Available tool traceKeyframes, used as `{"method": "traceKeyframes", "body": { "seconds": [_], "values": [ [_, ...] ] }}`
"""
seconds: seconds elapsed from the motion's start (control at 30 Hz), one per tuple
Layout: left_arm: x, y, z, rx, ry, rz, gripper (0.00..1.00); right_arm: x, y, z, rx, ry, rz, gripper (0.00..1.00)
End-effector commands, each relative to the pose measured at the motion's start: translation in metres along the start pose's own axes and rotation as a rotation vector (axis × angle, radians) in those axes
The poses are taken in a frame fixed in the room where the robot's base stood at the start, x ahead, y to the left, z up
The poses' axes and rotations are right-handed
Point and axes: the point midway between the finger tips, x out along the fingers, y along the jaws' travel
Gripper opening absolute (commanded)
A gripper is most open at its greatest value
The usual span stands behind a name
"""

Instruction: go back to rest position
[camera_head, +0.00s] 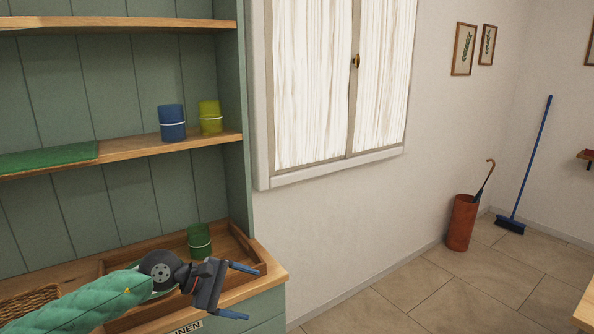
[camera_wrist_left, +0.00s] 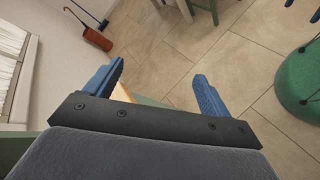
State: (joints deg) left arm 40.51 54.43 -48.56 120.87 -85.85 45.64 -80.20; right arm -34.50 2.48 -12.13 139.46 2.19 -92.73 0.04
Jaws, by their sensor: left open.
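My left gripper (camera_head: 243,291) reaches in from the lower left in the head view, in front of the cabinet's wooden counter. Its blue fingers are spread apart with nothing between them. In the left wrist view the left gripper (camera_wrist_left: 160,88) also shows open, with tiled floor and a bit of wooden edge beyond the fingers. My right gripper does not show clearly; small blue tips at the top right of the left wrist view cannot be identified for sure.
A green cup (camera_head: 199,241) stands in a wooden tray (camera_head: 240,247) behind the gripper. A blue cup (camera_head: 172,123) and a yellow-green cup (camera_head: 210,117) stand on the middle shelf (camera_head: 140,146). An orange umbrella stand (camera_head: 462,222) and blue broom (camera_head: 511,224) are far right. Floor between is clear.

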Motion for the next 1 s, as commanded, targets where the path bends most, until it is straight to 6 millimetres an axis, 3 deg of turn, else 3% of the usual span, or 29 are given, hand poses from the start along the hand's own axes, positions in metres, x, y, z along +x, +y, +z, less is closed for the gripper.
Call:
{"method": "traceKeyframes", "body": {
  "seconds": [0.2, 0.47, 0.77, 1.0],
  "values": [
    [0.003, -0.006, 0.022, -0.367, -0.195, 0.219, 0.82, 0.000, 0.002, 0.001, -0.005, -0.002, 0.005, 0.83],
    [-0.015, -0.008, 0.020, -0.839, -0.397, 0.471, 0.82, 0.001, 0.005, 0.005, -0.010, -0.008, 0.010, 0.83],
    [-0.049, -0.031, -0.019, -1.401, -0.579, 0.772, 0.82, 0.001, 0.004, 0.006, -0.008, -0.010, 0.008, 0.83],
    [-0.077, -0.078, -0.067, -1.836, -0.677, 1.040, 0.82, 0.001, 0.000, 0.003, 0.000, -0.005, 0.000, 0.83]
  ]
}}
